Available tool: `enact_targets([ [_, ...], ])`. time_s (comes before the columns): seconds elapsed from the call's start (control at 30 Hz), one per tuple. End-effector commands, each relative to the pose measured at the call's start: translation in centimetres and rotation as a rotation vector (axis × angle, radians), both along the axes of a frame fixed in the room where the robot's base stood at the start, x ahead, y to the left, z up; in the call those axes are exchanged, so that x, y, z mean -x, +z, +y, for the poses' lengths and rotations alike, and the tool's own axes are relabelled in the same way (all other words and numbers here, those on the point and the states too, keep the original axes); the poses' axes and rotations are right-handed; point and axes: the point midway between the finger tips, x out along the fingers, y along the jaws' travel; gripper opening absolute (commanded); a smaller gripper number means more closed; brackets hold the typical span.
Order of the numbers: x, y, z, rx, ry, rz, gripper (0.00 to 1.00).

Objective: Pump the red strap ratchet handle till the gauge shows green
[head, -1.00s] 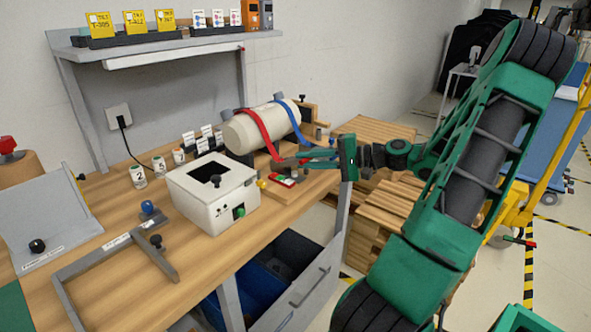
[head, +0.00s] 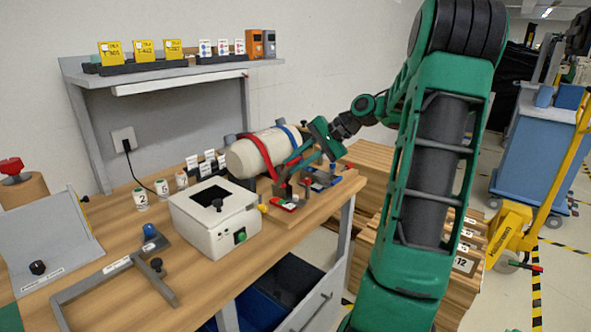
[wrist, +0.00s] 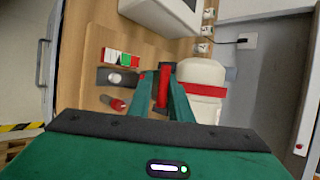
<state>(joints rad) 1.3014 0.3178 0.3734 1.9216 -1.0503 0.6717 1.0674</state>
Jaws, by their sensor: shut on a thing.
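The white cylinder (head: 246,158) lies on its side at the bench's right end, with a red strap (head: 264,152) and a blue strap around it. The red strap also shows in the wrist view (wrist: 207,89). My gripper (head: 287,173) reaches down from the upper right to the red strap's ratchet. In the wrist view its green fingers (wrist: 163,80) are shut on the red ratchet handle (wrist: 163,88), which stands between them. The gauge (wrist: 121,57) beside the ratchet shows red, white and green parts; I cannot make out its reading. My fingers partly hide the ratchet in the head view.
A blue ratchet (head: 322,178) sits just right of the red one. A white box (head: 213,222) with a green button stands to the left, near the bench front. A shelf (head: 165,72) runs behind. Wooden pallets (head: 372,160) stand right of the bench.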

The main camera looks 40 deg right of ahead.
Motion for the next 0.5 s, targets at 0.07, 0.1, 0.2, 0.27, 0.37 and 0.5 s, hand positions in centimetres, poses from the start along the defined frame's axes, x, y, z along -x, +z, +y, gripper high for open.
enact_targets([
  [0.07, -0.49, 0.24, 0.35, -0.003, 0.004, -0.007, 0.00],
  [0.1, -0.56, 0.29, 0.36, -0.002, 0.004, -0.007, 0.00],
  [0.2, -0.71, 0.34, 0.38, -0.002, 0.004, -0.007, 0.00],
  [0.27, -0.76, 0.35, 0.39, -0.002, 0.003, -0.008, 0.00],
  [0.37, -0.79, 0.35, 0.40, -0.002, 0.003, -0.008, 0.00],
  [0.5, -0.80, 0.33, 0.39, -0.002, 0.003, -0.008, 0.00],
])
